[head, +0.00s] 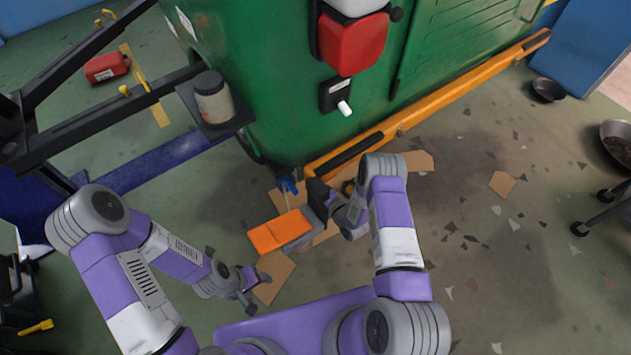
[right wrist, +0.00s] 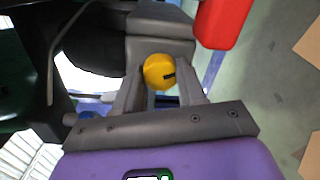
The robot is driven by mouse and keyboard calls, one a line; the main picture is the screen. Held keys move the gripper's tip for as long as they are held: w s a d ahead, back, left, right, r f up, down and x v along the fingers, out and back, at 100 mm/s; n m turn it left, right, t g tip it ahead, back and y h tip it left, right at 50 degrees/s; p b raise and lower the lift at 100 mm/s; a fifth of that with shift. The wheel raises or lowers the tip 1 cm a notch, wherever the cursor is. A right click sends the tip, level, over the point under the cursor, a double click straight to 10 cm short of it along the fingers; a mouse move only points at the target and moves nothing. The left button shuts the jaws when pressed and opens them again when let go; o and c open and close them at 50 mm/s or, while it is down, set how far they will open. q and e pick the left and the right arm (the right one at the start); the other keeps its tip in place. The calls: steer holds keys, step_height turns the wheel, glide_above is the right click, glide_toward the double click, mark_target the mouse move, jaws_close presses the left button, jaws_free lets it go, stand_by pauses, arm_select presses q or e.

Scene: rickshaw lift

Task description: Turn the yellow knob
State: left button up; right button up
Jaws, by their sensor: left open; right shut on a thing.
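The yellow knob (right wrist: 158,70) is round with a dark slot mark and shows in the right wrist view. My right gripper (right wrist: 161,88) has one finger on each side of it and is shut on it. In the head view my right gripper (head: 336,205) is low beside the bottom edge of the green cabinet, mostly seen from above. A small yellow spot shows there, but I cannot tell if it is the knob. My left gripper (head: 247,286) is open and empty, above the floor at lower left of centre.
The green cabinet (head: 270,80) has a red block (head: 352,42) and an orange bar (head: 435,100) along its bottom. An orange box (head: 281,232) lies near my right gripper. Cardboard scraps (head: 503,184) lie on the floor. A dark frame holds a can (head: 213,98) at left.

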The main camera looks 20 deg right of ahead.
steer(key=shift+n, duration=1.7)
steer(key=shift+d, duration=0.1)
steer(key=o, duration=1.1)
steer(key=shift+c, duration=0.2)
steer(key=shift+s, duration=0.1)
steer(key=p+v, duration=0.2)
steer(key=v, duration=0.5)
steer(key=shift+s, duration=0.2)
